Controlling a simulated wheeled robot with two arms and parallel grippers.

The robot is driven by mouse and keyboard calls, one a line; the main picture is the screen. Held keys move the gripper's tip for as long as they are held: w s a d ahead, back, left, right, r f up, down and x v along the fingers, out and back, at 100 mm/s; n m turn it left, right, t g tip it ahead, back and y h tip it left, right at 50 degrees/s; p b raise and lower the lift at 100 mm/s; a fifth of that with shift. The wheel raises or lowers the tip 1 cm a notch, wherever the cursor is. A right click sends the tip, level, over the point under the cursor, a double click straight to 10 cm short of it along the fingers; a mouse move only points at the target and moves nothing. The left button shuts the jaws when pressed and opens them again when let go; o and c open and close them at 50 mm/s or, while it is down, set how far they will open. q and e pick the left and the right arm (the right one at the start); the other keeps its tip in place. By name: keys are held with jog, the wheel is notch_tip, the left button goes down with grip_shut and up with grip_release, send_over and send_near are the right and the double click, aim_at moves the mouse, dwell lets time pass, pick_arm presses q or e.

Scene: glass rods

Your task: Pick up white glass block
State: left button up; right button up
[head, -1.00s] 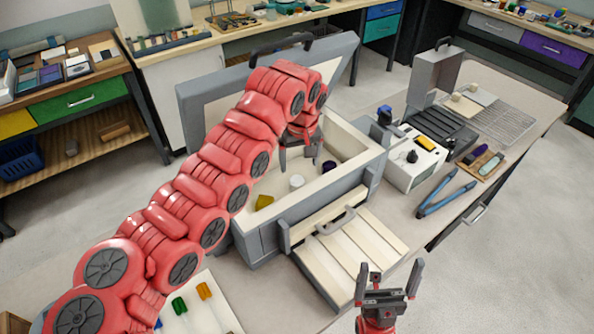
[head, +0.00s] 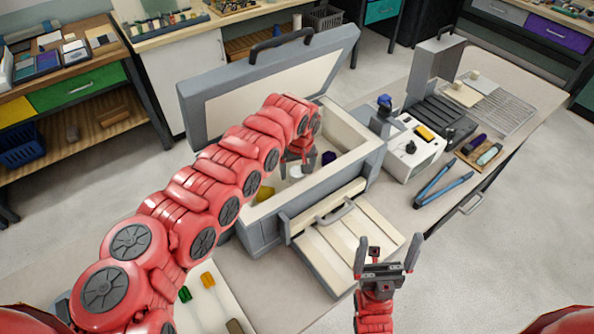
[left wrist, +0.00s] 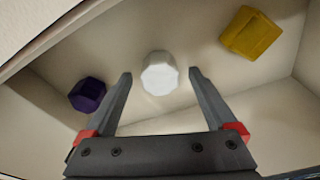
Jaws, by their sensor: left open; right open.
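The white glass block (left wrist: 160,74) lies on the pale floor of the open box, and shows in the left wrist view just beyond and between my left gripper's fingertips. In the head view the white block (head: 295,171) is partly hidden by my left gripper (head: 298,168). My left gripper, also in the left wrist view (left wrist: 160,78), is open, points down into the box and holds nothing. I cannot tell whether its fingers touch the block. My right gripper (head: 388,242) is open and empty in front of the box.
The grey box (head: 260,231) has its lid (head: 215,105) raised behind it. A yellow block (left wrist: 252,33) and a purple block (left wrist: 87,95) lie apart on either side of the white one. A white device (head: 412,155) and blue tongs (head: 443,188) are right of the box.

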pick_arm(q)
jog(key=shift+w+f, duration=0.2)
jog(key=shift+f, duration=0.7)
grip_shut()
